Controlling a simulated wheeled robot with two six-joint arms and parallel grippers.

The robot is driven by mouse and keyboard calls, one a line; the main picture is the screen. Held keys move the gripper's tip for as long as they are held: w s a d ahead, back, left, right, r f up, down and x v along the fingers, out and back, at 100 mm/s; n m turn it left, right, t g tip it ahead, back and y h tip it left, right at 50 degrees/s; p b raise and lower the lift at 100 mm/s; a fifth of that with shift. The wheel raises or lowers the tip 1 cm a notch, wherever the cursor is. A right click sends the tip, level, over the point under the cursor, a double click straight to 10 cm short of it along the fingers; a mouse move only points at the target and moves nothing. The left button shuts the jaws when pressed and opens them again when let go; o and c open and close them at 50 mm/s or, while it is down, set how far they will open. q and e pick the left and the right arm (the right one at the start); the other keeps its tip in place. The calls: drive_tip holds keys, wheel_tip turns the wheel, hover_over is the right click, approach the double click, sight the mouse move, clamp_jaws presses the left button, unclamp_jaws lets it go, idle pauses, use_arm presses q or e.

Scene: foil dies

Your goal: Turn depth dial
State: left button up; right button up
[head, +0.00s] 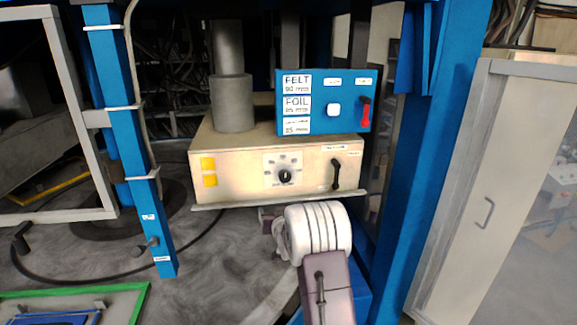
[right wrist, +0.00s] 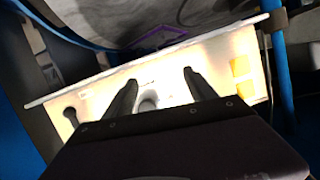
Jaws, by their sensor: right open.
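The depth dial (head: 286,176) is a small black knob on a white scale plate, on the front of a cream box (head: 232,182). My right gripper (head: 268,216) is below and in front of the box, mostly hidden by its own white wrist. In the right wrist view its two dark fingers (right wrist: 160,77) are apart with nothing held between them. The box front (right wrist: 105,90) lies beyond them, upside down. A greyish round shape, perhaps the dial (right wrist: 148,103), shows between the fingers, partly covered by the gripper body. My left gripper is not in view.
A blue panel (head: 324,110) with a white button and red switch stands on the box. A black lever (head: 336,174) is right of the dial, two yellow squares (head: 208,172) are left. A ledge (head: 240,204) runs under the box. Blue posts (head: 130,130) flank it.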

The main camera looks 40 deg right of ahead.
sight(285, 177)
drive_tip(key=d+r+m+t+h, duration=0.1)
drive_tip(key=d+r+t+h, duration=0.15)
drive_tip(key=d+r, duration=0.45)
drive_tip(key=p+x, duration=0.3)
drive_tip(key=x, duration=0.1)
drive_tip(key=p+x, duration=0.4)
drive_tip(key=shift+w+d+f, duration=0.1)
drive_tip(key=shift+w+f, duration=0.05)
drive_tip(key=shift+f, duration=0.1)
drive_tip(key=shift+w+d+f, duration=0.1)
drive_tip(key=shift+w+d, duration=0.15)
drive_tip(key=shift+w, duration=0.1)
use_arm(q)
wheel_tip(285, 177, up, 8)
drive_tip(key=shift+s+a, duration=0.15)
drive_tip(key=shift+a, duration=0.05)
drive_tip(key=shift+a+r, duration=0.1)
use_arm(e)
drive_tip(key=shift+a, duration=0.15)
